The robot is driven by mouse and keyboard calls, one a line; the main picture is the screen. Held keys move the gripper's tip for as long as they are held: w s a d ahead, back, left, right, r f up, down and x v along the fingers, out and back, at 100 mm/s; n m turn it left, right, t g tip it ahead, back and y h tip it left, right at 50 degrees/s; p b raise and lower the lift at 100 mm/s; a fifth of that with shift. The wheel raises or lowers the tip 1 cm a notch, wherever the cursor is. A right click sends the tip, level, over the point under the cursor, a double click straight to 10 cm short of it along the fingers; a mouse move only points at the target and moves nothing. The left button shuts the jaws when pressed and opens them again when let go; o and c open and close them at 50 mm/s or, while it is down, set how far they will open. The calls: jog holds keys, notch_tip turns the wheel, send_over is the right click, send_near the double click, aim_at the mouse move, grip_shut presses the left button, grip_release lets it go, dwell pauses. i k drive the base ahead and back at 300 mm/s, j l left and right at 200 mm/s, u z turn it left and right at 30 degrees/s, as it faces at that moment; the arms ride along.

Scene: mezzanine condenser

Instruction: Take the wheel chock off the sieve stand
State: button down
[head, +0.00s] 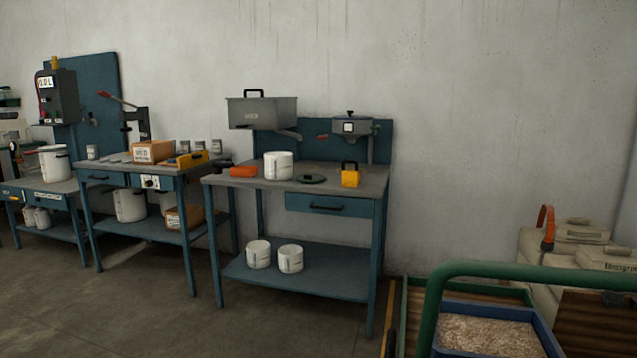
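No part of my gripper shows in the head view. Nothing in view is labelled as the sieve stand; the right-hand blue bench (300,198) carries a grey hopper (352,125) and a grey lidded box (262,112) at its back. A small yellow block with a dark loop handle (350,178) sits on the bench top near its right end. An orange piece (242,171) lies near the left end. I cannot tell for certain which is the wheel chock. A yellow wedge-like piece (187,160) lies on the middle bench.
A white tub (278,165) and a dark green disc (311,179) share the right bench top. Two white tubs (273,256) stand on its lower shelf. A green rail (530,273) and a blue tray of chips (541,332) are at front right. Floor left of front is clear.

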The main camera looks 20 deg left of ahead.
aim_at(352, 178)
jog(key=u, duration=0.8)
